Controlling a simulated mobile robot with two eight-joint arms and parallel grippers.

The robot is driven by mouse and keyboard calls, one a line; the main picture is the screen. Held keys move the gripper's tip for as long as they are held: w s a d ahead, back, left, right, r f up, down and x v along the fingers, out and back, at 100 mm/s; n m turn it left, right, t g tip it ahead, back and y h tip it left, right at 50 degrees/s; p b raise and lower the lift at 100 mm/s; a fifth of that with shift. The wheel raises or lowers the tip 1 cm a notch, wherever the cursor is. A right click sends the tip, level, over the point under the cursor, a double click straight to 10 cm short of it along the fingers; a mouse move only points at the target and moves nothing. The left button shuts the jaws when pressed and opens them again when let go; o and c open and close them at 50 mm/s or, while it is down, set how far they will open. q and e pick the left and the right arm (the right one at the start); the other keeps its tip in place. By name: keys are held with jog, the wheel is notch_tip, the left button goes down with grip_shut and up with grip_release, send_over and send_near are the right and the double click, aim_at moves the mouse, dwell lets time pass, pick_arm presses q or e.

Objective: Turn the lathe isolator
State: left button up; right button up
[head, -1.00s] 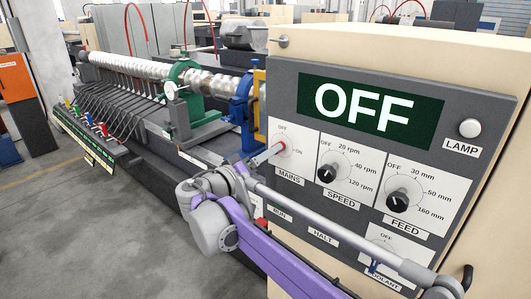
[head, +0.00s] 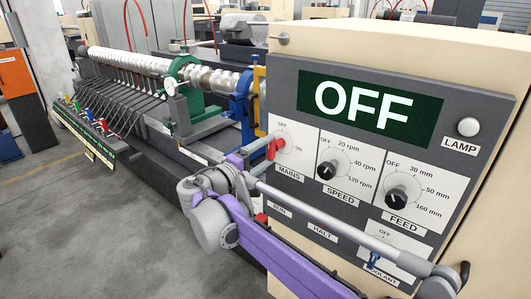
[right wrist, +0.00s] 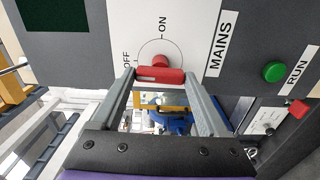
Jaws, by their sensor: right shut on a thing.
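The lathe isolator is the red MAINS handle (head: 278,146) on the control panel, at the left of the row of dials. In the right wrist view the red handle (right wrist: 160,76) lies as a bar across the picture, its left end on the OFF side of the dial and the ON mark above. My right gripper (head: 270,154) is at the handle; in the wrist view its two grey fingers (right wrist: 161,80) press on the bar's two ends. The large display (head: 366,106) reads OFF. My left gripper is not in view.
The SPEED knob (head: 327,171) and FEED knob (head: 397,196) sit right of the handle. The green RUN button (right wrist: 274,71) and a red button (right wrist: 299,108) are close by. The lathe bed with its long screw shaft (head: 135,62) stretches back left. The floor at left is clear.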

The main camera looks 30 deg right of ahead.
jog(key=shift+n, duration=0.3)
jog(key=o, duration=1.2)
jog(key=shift+o, duration=0.2)
jog(key=b+v, duration=0.1)
jog(key=v, duration=0.9)
jog(key=shift+s+a, duration=0.2)
jog(key=shift+a, duration=0.15)
jog(key=shift+f, duration=0.1)
